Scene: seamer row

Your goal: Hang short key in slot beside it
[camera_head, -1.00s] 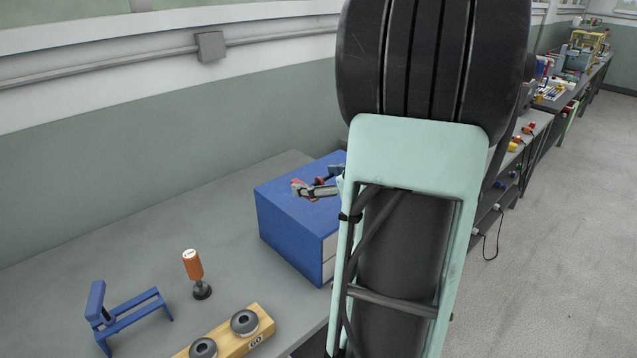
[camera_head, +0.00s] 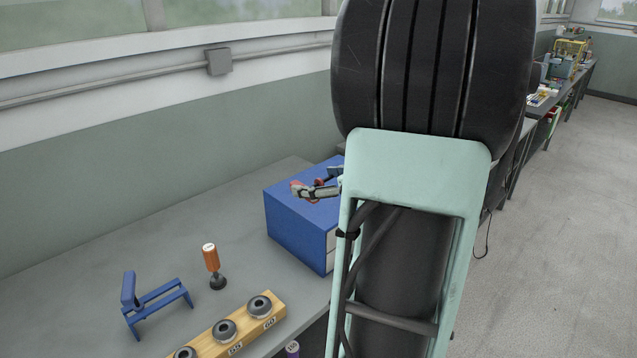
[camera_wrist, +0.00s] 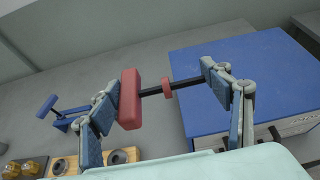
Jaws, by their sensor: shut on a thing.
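The short key (camera_wrist: 130,98) has a red block-shaped end, a thin black shaft and a small red collar. In the wrist view it spans between the two fingers of my gripper (camera_wrist: 160,92), red block at the left finger and dark end at the right. My gripper is shut on it, in front of and above the blue box. In the head view my gripper (camera_head: 317,190) and some red of the key (camera_head: 298,188) show over the blue box top, partly hidden by my arm. I cannot make out a slot for the key.
The blue box (camera_head: 290,225) has a pale front with dark handles in the wrist view. Left of it on the grey bench stand an orange-handled tool (camera_head: 211,258), a blue stand (camera_head: 155,308) and a wooden block (camera_head: 205,343) with dark rings. Bare bench lies between.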

